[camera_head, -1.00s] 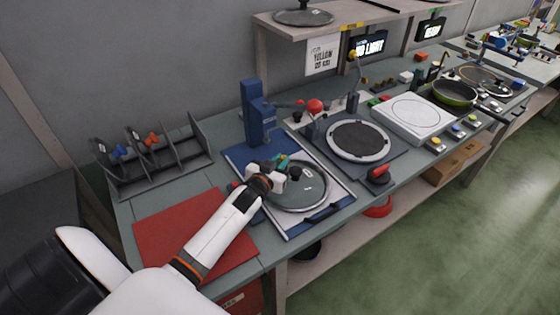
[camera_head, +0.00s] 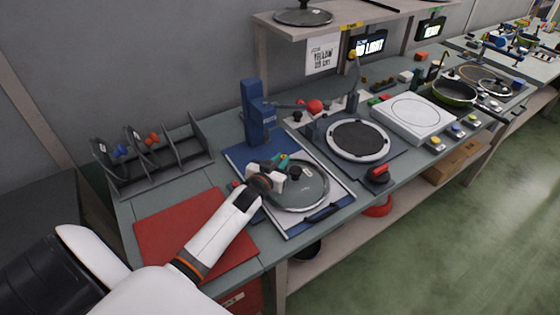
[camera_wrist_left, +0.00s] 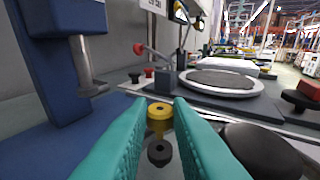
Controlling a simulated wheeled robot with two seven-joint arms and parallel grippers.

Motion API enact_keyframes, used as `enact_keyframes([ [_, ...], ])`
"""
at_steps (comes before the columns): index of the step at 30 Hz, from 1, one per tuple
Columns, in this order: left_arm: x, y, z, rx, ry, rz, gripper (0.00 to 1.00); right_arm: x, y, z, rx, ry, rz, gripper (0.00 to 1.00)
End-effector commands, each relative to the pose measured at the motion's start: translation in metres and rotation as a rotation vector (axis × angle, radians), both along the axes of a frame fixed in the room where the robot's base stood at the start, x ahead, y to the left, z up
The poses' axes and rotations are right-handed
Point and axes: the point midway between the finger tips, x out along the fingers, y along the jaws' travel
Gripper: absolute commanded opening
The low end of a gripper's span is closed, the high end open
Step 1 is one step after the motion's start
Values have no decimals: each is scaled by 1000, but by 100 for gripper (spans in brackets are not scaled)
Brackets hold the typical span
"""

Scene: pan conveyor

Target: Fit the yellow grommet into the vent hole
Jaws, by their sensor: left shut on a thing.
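The yellow grommet (camera_wrist_left: 159,112) is a small ring with a dark centre, held upright between the teal fingertips of my left gripper (camera_wrist_left: 160,118). In the head view the left gripper (camera_head: 284,163) is over the far left part of a glass lid (camera_head: 312,200). The lid's black knob (camera_wrist_left: 262,150) is right of the fingers in the wrist view. A dark round piece with a small centre (camera_wrist_left: 159,153) shows below the grommet; I cannot tell whether it is the vent hole. My right gripper is not in view.
The lid lies on a blue-and-white board (camera_head: 250,158) below a blue press-like stand (camera_head: 254,110). A red mat (camera_head: 170,235) and grey divider rack (camera_head: 165,165) are left. A dark round plate (camera_head: 357,140) and white hotplate (camera_head: 413,115) are right.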

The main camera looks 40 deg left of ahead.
Motion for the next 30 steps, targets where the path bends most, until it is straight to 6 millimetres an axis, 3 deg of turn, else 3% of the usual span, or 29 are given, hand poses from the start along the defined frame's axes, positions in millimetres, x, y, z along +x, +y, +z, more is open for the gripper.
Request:
enact_keyframes([
  [30, 0, 0, -12, -1, 0, 0, 0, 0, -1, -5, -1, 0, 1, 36],
])
